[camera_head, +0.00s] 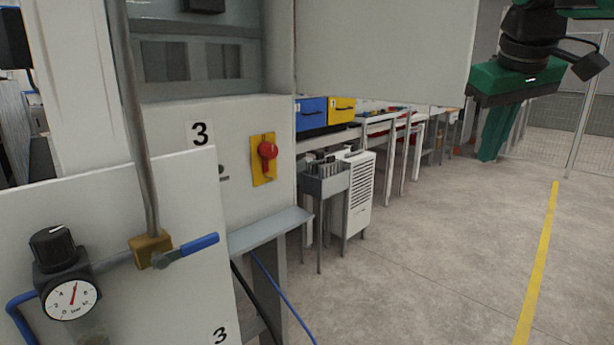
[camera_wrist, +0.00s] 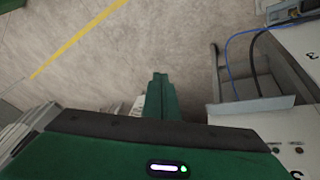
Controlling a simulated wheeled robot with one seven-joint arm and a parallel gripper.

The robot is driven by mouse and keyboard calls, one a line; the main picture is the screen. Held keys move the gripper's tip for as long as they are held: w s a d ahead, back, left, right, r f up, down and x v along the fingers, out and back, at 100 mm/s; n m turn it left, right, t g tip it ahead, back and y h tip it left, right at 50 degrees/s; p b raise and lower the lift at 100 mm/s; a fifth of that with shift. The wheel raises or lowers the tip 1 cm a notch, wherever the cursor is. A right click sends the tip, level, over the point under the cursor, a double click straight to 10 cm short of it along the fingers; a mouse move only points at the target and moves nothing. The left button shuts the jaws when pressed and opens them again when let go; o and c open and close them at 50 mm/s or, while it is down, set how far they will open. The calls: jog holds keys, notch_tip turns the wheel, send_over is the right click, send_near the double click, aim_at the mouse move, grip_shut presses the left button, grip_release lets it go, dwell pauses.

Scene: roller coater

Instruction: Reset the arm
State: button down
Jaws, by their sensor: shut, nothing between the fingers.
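My gripper (camera_head: 488,157) hangs at the upper right of the head view, under the black wrist and a wide green housing. Its green fingers point down over open floor and look closed together. In the wrist view my gripper (camera_wrist: 160,77) shows as closed green fingers with nothing between them. It is well apart from the machine on the left and touches nothing that I can see. The upper arm links are outside the head view or cut by its edge.
A machine panel has a pressure gauge (camera_head: 71,299), a blue-handled valve (camera_head: 190,248) and a red switch (camera_head: 267,151). Blue (camera_head: 311,113) and yellow (camera_head: 342,110) bins sit on a bench behind. Floor with a yellow line (camera_head: 538,258) is clear at right.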

jog(key=s+d+f+m+g+y, duration=0.1)
jog(key=s+d+f+m, duration=0.3)
jog(key=s+f, duration=0.7)
jog(key=s+d+f+m+g, duration=0.3)
jog(key=s+f, duration=0.8)
jog(key=f, duration=0.8)
jog(key=shift+s+d+f+m+g+y, duration=0.3)
jog(key=shift+s+d+m+g+y, duration=0.1)
jog(key=shift+d+m, duration=0.4)
jog(key=shift+d, duration=0.15)
